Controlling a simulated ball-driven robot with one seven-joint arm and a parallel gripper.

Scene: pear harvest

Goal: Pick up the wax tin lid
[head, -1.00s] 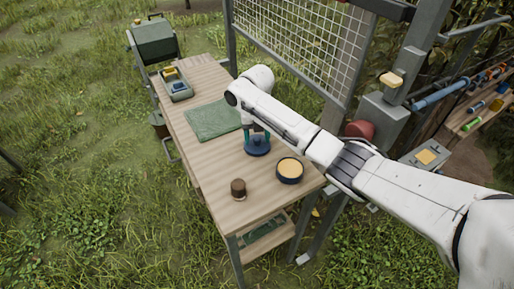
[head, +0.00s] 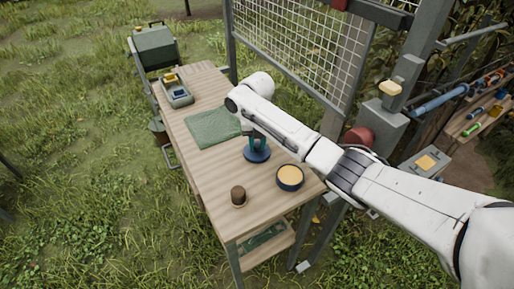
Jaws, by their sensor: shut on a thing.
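The wax tin lid (head: 257,155) is a dark blue disc over the middle of the wooden table in the head view. My gripper (head: 256,142) points down onto it and is shut on it, with the upper part of the lid partly covered by the fingers. I cannot tell whether the lid touches the table or is slightly above it. The open wax tin (head: 290,185), dark blue with yellow wax inside, stands to the right and nearer, apart from the lid.
The wooden table (head: 205,165) also bears a green cloth (head: 214,127), a grey tray (head: 177,95) with yellow and blue items, and a small brown-topped jar (head: 239,197). A wire mesh panel (head: 300,45) stands along the table's right side. The near table corner is clear.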

